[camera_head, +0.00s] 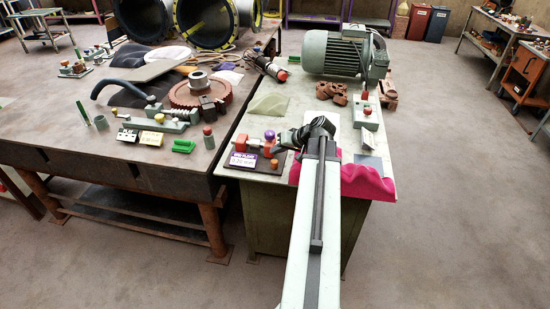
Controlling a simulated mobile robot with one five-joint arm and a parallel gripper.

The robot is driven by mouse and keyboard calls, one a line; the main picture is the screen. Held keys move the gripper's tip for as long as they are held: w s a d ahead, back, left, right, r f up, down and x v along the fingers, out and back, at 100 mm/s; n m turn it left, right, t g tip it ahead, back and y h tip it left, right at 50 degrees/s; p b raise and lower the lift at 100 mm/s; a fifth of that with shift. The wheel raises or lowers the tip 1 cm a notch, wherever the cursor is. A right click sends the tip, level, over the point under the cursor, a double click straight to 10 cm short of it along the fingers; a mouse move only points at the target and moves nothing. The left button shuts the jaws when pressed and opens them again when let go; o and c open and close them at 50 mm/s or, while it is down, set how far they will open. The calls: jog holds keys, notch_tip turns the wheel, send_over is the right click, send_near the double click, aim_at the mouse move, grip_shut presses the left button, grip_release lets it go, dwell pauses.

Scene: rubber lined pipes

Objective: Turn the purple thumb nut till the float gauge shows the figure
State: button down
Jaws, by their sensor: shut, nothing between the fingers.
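A small gauge unit stands on a dark base plate (266,169) at the front left of the pale green bench. A small blue-purple knob (269,135), perhaps the thumb nut, shows at the top right of the unit. My gripper (280,142) comes in from the right, shut and empty, with its tips close beside the red part. I cannot tell whether they touch it. No float reading can be made out.
A magenta cloth (368,183) hangs over the front edge under my arm. A grey-green box with a red knob (366,117) stands right of my gripper. A motor (340,54), brown castings (331,92) and a pale cloth heap (268,107) lie behind. The left table (60,128) is cluttered.

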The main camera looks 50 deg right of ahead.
aim_at(276, 162)
notch_tip(276, 162, up, 3)
jog(key=p, duration=0.2)
jog(key=shift+r+p, duration=0.2)
jog(key=shift+p, duration=0.1)
jog(key=shift+f, duration=0.1)
dwell(0.3)
jog(key=w+a+n+g+y, duration=0.1)
jog(key=w+a+n, duration=0.1)
jog(key=w+a, duration=0.45)
jog(key=w+a+n+y, duration=0.1)
jog(key=w+a, duration=0.3)
jog(key=a, duration=0.6)
jog(key=w+a+f+n+g+y, duration=0.1)
jog(key=a+f+n+g, duration=0.1)
jog(key=a, duration=0.8)
jog(key=w+a+f+n+g+y, duration=0.1)
jog(key=w+a+n, duration=0.1)
jog(key=a, duration=0.9)
jog(key=s+a+f+n+g+h, duration=0.1)
jog(key=s+a+f+g, duration=0.15)
jog(key=a, duration=0.35)
jog(key=s+a+f+n+g+h, duration=0.1)
jog(key=s+a+n, duration=0.15)
jog(key=a, duration=0.45)
jog(key=s+d+m+g+h, duration=0.1)
jog(key=s+d+m+h, duration=0.2)
jog(key=s+d, duration=0.1)
jog(key=shift+s+d+f+g, duration=0.2)
jog(key=shift+s+f+g, duration=0.2)
jog(key=shift+s, duration=0.2)
